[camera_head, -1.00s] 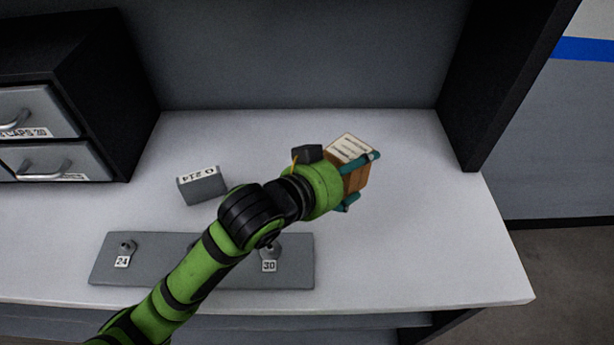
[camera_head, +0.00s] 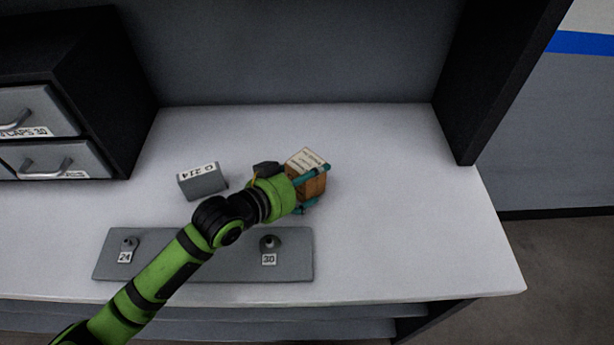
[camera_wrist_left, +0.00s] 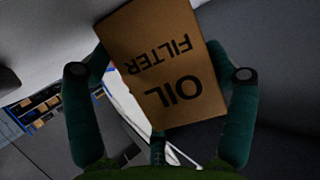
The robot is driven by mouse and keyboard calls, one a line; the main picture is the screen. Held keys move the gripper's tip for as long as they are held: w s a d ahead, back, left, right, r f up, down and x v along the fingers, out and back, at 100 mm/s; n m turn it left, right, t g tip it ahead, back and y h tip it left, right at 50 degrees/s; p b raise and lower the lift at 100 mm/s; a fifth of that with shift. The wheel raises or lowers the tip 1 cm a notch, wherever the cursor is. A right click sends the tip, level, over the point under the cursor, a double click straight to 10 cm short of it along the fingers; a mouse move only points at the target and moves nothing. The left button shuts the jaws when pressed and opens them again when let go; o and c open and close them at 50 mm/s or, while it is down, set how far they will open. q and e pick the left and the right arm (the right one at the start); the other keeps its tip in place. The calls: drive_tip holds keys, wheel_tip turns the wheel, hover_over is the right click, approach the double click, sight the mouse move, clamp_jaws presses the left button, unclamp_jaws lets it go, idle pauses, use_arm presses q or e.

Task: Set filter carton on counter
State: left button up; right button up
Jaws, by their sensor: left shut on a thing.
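The filter carton (camera_head: 308,160) is a small brown box with a pale label on its top. In the left wrist view the carton (camera_wrist_left: 165,65) fills the middle and reads "OIL FILTER", upside down. My left gripper (camera_head: 312,190) is shut on the carton, with a teal finger along each side. The carton is over the white counter (camera_head: 400,220), right of the counter's middle. I cannot tell whether its bottom touches the counter. My right gripper is not in view.
A grey block labelled "G 214" (camera_head: 203,182) stands left of the gripper. A grey plate (camera_head: 200,262) with pegs tagged 24 and 30 lies near the front edge. A drawer unit (camera_head: 60,130) is at left, a dark upright panel (camera_head: 490,90) at right. Counter right of the carton is clear.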

use_arm(q)
drive_tip(key=o, duration=1.3)
drive_tip(key=shift+s+a, duration=0.1)
drive_tip(key=b+v, duration=0.1)
drive_tip(key=v, duration=0.5)
drive_tip(key=shift+s+a+r, duration=0.25)
drive_tip(key=shift+s+a, duration=0.15)
drive_tip(key=shift+r, duration=0.15)
